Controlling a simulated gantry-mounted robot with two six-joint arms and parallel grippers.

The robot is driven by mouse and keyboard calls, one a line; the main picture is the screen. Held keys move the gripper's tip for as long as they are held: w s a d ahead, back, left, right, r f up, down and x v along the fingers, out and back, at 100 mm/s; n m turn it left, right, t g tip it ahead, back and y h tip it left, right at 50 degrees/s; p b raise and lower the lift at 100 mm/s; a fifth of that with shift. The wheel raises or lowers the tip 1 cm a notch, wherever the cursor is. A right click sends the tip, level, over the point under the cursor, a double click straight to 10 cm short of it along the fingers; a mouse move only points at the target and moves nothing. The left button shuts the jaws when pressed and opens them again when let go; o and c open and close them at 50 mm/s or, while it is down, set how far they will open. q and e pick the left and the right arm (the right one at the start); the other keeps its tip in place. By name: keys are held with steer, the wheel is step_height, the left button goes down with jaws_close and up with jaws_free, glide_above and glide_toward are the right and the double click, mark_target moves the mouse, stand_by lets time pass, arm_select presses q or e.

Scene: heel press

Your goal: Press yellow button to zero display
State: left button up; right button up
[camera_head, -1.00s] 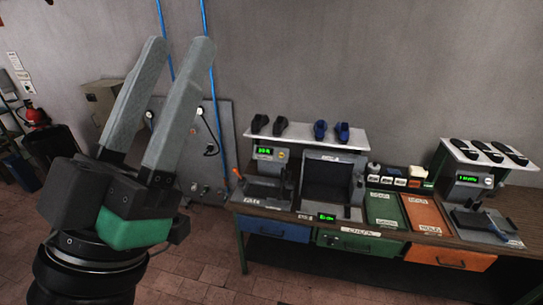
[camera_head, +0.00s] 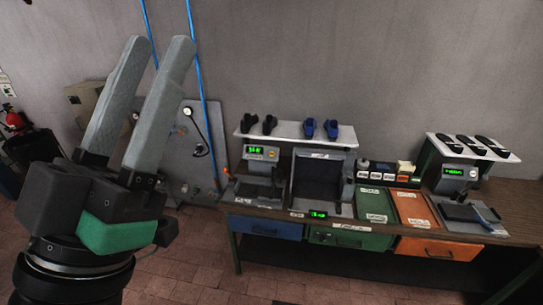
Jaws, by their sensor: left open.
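My left gripper (camera_head: 155,48) is large in the left foreground, pointing up, its two grey fingers apart with nothing between them. It is well to the left of the workbench and not touching it. A press machine (camera_head: 262,172) stands at the bench's left, with a green-lit display (camera_head: 255,150) and a small yellowish button (camera_head: 272,153) just right of it. Another machine (camera_head: 455,178) at the right has a green display (camera_head: 453,171). A third small green display (camera_head: 318,214) is at the bench's front edge. The digits are too small to read. My right gripper is not in view.
The bench (camera_head: 400,232) holds a dark box-like unit (camera_head: 318,178), a green tray (camera_head: 373,203) and an orange tray (camera_head: 411,207). Shoes stand on a white shelf (camera_head: 290,132); dark soles lie on another (camera_head: 505,156). A grey panel (camera_head: 205,165) leans on the wall. Tiled floor in front is open.

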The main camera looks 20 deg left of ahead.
arm_select(q)
jaws_close()
stand_by(1.5)
